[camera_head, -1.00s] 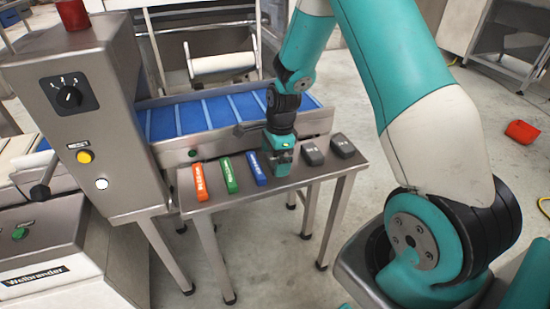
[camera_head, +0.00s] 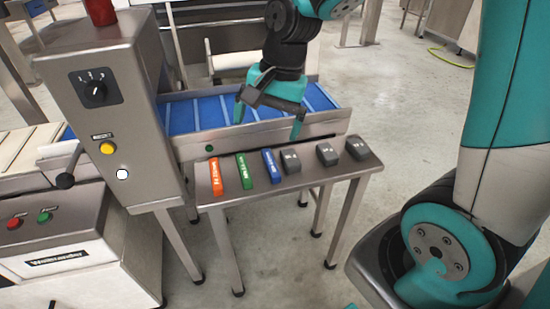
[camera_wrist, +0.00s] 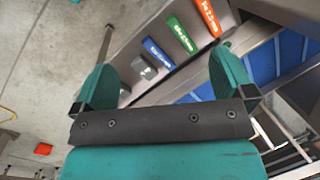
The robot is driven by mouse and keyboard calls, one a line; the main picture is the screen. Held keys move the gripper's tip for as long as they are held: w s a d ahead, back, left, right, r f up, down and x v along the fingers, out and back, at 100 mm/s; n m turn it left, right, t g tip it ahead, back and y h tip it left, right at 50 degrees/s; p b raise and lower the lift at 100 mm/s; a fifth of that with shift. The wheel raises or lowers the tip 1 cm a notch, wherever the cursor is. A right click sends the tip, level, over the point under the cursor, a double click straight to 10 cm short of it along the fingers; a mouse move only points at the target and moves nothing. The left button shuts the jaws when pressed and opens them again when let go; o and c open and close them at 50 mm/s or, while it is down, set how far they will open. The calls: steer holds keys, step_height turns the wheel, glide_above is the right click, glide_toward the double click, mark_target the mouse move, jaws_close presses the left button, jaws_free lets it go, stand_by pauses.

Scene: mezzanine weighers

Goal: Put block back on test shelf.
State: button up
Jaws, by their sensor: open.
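The test shelf (camera_head: 318,176) is a small steel table beside the conveyor. On it, from left to right, lie an orange block (camera_head: 217,180), a green block (camera_head: 243,169), a blue block (camera_head: 271,167) and three grey blocks, the nearest to blue being this one (camera_head: 290,160). My gripper (camera_head: 267,126) is open and empty, raised above the shelf's back edge and apart from the blocks. In the wrist view, a grey block (camera_wrist: 145,67) shows between the spread fingers, beside the blue block (camera_wrist: 159,54). The other grey blocks are hidden or unclear there.
The other grey blocks (camera_head: 327,153) (camera_head: 358,147) lie toward the shelf's right end. The blue conveyor (camera_head: 210,113) runs behind the shelf. A steel control cabinet (camera_head: 120,135) with a knob stands at left. Floor to the shelf's right is open.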

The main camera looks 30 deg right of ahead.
steer(key=s+a+r+n, duration=0.2)
steer(key=s+a+n, duration=0.2)
steer(key=s+n, duration=0.3)
steer(key=s+a+r+n+y, duration=0.1)
steer(key=s+a+r+n, duration=0.2)
steer(key=s+n, duration=0.5)
steer(key=shift+s+a+n+g, duration=0.3)
steer(key=shift+a+n, duration=0.2)
steer(key=shift+a, duration=0.35)
steer(key=shift+r, duration=0.1)
step_height(320, 180, up, 10)
steer(key=p, duration=1)
steer(key=shift+r+p, duration=0.25)
steer(key=shift+p, duration=0.05)
